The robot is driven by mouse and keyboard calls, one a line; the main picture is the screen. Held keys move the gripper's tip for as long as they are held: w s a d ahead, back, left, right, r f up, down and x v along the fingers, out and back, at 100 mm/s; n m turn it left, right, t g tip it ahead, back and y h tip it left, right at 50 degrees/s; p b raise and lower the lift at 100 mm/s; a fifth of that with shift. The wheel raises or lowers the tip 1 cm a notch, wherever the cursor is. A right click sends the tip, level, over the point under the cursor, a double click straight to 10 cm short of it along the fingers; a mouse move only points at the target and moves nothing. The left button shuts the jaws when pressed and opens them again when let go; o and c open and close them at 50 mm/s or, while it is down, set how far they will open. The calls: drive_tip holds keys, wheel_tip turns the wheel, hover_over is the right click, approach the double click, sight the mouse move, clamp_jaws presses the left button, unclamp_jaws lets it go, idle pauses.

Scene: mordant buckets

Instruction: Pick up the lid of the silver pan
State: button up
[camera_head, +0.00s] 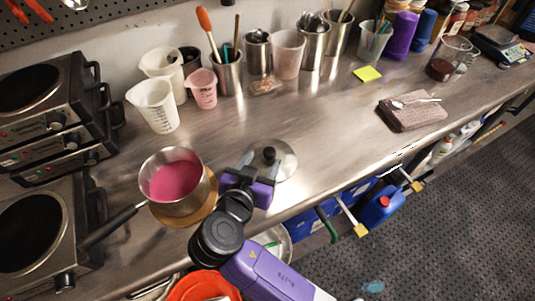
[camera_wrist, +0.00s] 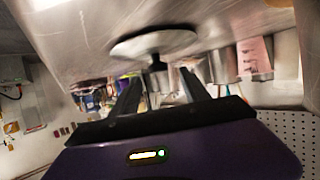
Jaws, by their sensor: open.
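The silver lid (camera_head: 287,163) lies flat on the steel counter, right of the silver pan (camera_head: 178,206), with its black knob (camera_head: 269,153) upward. The pan holds pink liquid and stands on a round wooden board, its dark handle pointing lower left. My gripper (camera_head: 256,167) is at the lid's near left side, its fingers parted and pointing toward the knob. In the wrist view the lid (camera_wrist: 135,45) and knob (camera_wrist: 157,63) appear upside down, just beyond the open, empty fingers (camera_wrist: 158,84). I cannot tell whether a finger touches the lid.
Measuring jugs (camera_head: 155,105) and tool-filled metal cups stand along the back wall. Hot plates (camera_head: 38,230) fill the left. The counter is clear between lid and cloth. Bins and bottles sit below the front edge.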

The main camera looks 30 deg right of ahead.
sight(269, 153)
drive_tip(key=p+x, duration=0.1)
drive_tip(key=x, duration=0.5)
drive_tip(key=shift+s+p, duration=0.15)
drive_tip(key=shift+p, duration=0.25)
drive_tip(key=shift+c, duration=0.2)
clamp_jaws()
